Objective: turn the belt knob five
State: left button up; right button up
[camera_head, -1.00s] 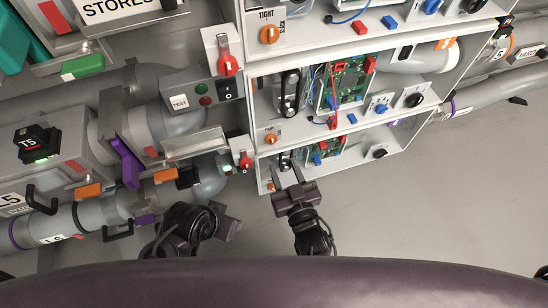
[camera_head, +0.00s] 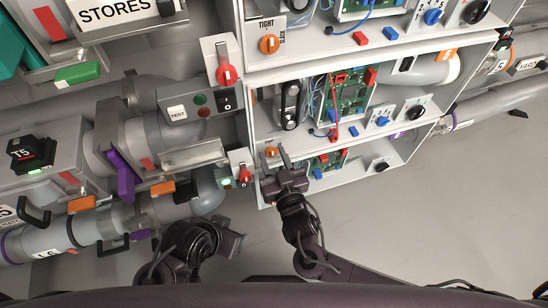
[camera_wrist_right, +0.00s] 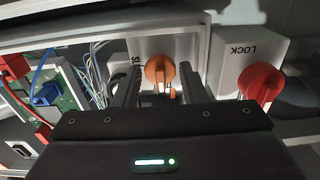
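An orange belt knob (camera_head: 271,151) sits on the left panel of the lowest shelf bay. In the right wrist view the orange knob (camera_wrist_right: 160,70) is on a light panel with partly hidden "SL" lettering. My right gripper (camera_head: 276,160) is open at the lowest bay. In the wrist view its two dark fingers (camera_wrist_right: 158,88) stand either side of the knob, with visible gaps; I see no grip on it.
A red LOCK knob (camera_wrist_right: 260,82) is right of the orange knob in the wrist view. Wires and a green circuit board (camera_wrist_right: 62,92) are at its left. The floor at right is clear.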

jog(key=c, duration=0.6)
